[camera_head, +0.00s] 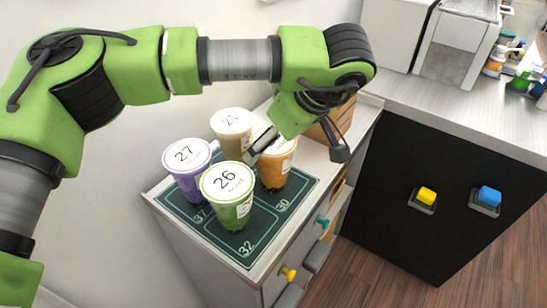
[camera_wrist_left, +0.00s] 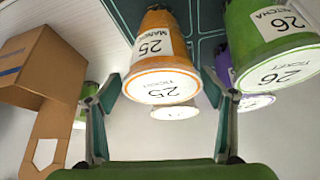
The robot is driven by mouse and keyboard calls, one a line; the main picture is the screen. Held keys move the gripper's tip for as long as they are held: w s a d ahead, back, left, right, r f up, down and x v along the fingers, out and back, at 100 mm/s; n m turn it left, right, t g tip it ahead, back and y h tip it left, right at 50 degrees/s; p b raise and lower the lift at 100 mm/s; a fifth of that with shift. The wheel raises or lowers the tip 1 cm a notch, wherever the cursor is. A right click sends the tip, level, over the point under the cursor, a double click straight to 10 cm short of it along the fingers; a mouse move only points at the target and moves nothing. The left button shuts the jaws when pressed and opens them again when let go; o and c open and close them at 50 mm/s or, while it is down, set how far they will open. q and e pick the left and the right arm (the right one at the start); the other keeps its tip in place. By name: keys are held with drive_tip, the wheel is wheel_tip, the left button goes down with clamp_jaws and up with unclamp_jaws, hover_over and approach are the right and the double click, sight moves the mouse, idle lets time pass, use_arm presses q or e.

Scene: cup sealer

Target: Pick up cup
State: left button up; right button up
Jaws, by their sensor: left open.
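My left gripper (camera_head: 298,147) is open, its two fingers spread above and beside the orange cup (camera_head: 275,170). In the left wrist view the orange cup, labelled 25 (camera_wrist_left: 155,58), lies between the fingertips of the gripper (camera_wrist_left: 162,92), with no clear contact. In the head view the gripper and wrist hide part of its lid. The green cup 26 (camera_head: 230,208) stands in front, the purple cup 27 (camera_head: 188,170) at left and the brown cup 24 (camera_head: 231,128) behind. The green cup (camera_wrist_left: 270,30) also shows right of the gripper. All have white lids.
The cups stand on a dark green numbered mat (camera_head: 246,244) on a small cabinet. A cardboard box (camera_head: 338,122) stands close behind the gripper. A white machine (camera_head: 452,45) is on the counter. Yellow (camera_head: 426,196) and blue (camera_head: 489,195) buttons are on the black panel.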

use_arm(q)
drive_tip(key=p+x, duration=0.1)
drive_tip(key=x, duration=0.3)
drive_tip(key=shift+s+a+r, duration=0.1)
drive_tip(key=shift+a, duration=0.1)
drive_tip(key=shift+a+f, duration=0.1)
drive_tip(key=shift+f, duration=0.25)
drive_tip(key=shift+c, duration=0.7)
drive_tip(key=c, duration=1.4)
